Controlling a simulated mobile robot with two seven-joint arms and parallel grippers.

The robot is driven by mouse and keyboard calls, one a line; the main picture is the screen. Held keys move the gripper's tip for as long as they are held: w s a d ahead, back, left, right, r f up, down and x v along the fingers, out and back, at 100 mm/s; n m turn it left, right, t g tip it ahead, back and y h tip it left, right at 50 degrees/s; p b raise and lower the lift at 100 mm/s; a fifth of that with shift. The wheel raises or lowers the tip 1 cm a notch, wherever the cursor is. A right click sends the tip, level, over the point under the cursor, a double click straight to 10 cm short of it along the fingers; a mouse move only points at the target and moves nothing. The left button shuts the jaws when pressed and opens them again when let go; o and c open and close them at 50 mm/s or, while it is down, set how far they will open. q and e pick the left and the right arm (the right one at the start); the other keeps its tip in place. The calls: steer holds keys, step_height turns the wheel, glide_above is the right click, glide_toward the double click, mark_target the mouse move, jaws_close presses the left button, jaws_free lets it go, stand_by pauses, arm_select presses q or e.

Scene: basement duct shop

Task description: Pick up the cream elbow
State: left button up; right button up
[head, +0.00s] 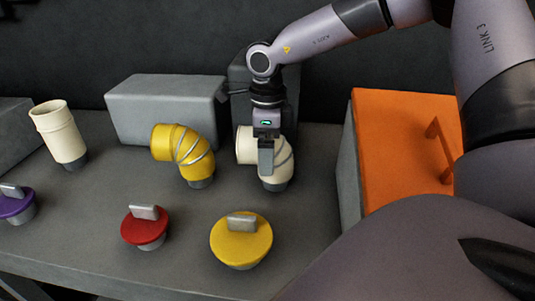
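The cream elbow (281,172) stands upright on a dark grey stub on the bench, with its open mouth facing left. My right gripper (266,158) comes down from above, and its fingers overlap the front of the elbow, hiding its middle. I cannot tell whether the fingers touch the elbow or whether they are open or shut. My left gripper is not in view.
A yellow elbow (186,150) stands to the left, and a cream straight pipe (60,132) farther left. Yellow (241,246), red (144,232) and purple (14,206) caps sit in front. Grey boxes (165,108) stand behind; an orange-topped box (395,145) is at right.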

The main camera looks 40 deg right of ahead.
steer(key=c, duration=0.9)
steer(key=shift+r, duration=0.1)
steer(key=shift+c, duration=0.2)
